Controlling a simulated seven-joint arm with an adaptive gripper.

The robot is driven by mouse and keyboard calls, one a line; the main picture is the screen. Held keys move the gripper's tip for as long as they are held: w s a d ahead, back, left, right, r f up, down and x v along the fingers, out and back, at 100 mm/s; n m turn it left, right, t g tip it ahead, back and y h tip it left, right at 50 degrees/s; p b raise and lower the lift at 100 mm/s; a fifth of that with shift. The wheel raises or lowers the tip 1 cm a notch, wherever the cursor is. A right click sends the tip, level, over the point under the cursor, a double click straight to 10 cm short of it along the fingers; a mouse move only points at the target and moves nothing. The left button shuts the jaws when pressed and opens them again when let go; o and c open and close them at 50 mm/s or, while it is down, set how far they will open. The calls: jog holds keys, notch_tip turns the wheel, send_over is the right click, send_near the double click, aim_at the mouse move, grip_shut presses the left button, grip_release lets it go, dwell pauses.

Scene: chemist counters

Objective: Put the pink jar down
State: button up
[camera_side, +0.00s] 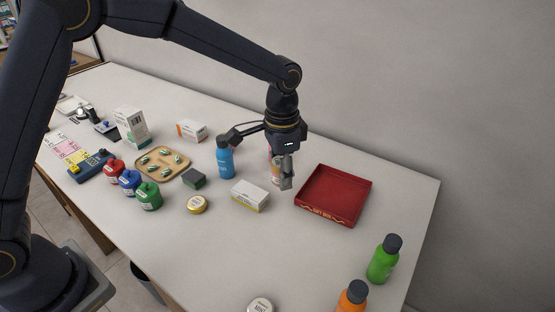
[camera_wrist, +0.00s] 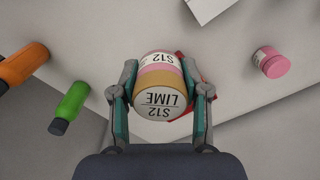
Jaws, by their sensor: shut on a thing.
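The pink jar (camera_wrist: 157,69) is held between the fingers of my gripper (camera_wrist: 160,98) in the wrist view. In the side view my gripper (camera_side: 286,180) points down above the counter, just left of the red tray. The jar (camera_side: 275,175) is partly hidden behind the fingers there. I cannot tell whether its base touches the counter.
The red tray (camera_side: 333,220) looks empty. A white box (camera_side: 250,195) and a blue bottle (camera_side: 225,160) stand left of my gripper. A green bottle (camera_side: 383,262) and an orange bottle (camera_side: 352,298) stand front right. Another pink jar (camera_wrist: 272,63) shows in the wrist view.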

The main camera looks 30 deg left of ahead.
jog(key=w+d+f, duration=0.2)
jog(key=w+f, duration=0.2)
jog(key=w, duration=0.4)
send_over(318, 195)
notch_tip(318, 195, down, 5)
jog(key=shift+s+f, duration=0.15)
jog(key=shift+f, duration=0.2)
jog(key=shift+w+f, duration=0.2)
jog(key=shift+f, duration=1.35)
jog(key=shift+f, duration=0.1)
jog(key=o, duration=0.9)
